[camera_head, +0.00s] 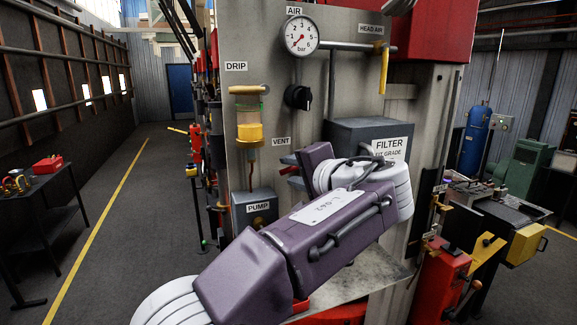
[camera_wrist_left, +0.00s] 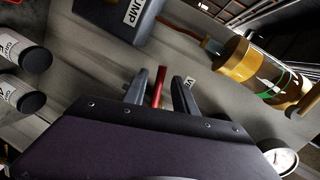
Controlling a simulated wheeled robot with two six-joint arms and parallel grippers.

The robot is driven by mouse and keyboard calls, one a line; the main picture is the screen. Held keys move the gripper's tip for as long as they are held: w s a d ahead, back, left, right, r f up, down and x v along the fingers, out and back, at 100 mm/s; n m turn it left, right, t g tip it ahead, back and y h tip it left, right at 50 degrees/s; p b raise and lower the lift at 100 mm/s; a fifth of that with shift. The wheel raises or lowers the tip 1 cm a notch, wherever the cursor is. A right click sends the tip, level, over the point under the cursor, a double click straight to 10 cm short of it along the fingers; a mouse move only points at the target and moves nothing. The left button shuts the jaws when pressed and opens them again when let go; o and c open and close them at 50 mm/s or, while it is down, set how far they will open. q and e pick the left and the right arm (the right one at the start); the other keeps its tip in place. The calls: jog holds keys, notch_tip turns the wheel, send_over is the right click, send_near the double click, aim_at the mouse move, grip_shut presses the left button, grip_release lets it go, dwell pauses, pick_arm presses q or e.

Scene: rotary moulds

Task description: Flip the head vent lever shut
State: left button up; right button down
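The head vent lever shows in the left wrist view as a slim red handle (camera_wrist_left: 158,88) beside the partly covered VENT label (camera_wrist_left: 189,87). My left gripper (camera_wrist_left: 160,93) is open, with one finger on each side of the red handle and small gaps between. I cannot tell whether either finger touches it. In the head view my left gripper (camera_head: 286,165) reaches the panel just below the VENT label (camera_head: 281,141), and the purple wrist hides the lever there. My right gripper is not in view.
A yellow HEAD AIR lever (camera_head: 383,72) hangs at upper right, near the air gauge (camera_head: 302,36). The drip oiler (camera_head: 249,122) and pump box (camera_head: 254,209) are left of my gripper. The filter box (camera_head: 369,134) is close on the right.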

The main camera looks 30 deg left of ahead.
pick_arm(q)
jog(key=x, duration=0.2)
jog(key=shift+w+a+f, duration=0.1)
jog(key=shift+a, duration=0.25)
jog(key=shift+d, duration=0.6)
jog(key=shift+a, duration=0.2)
grip_shut()
dwell(0.3)
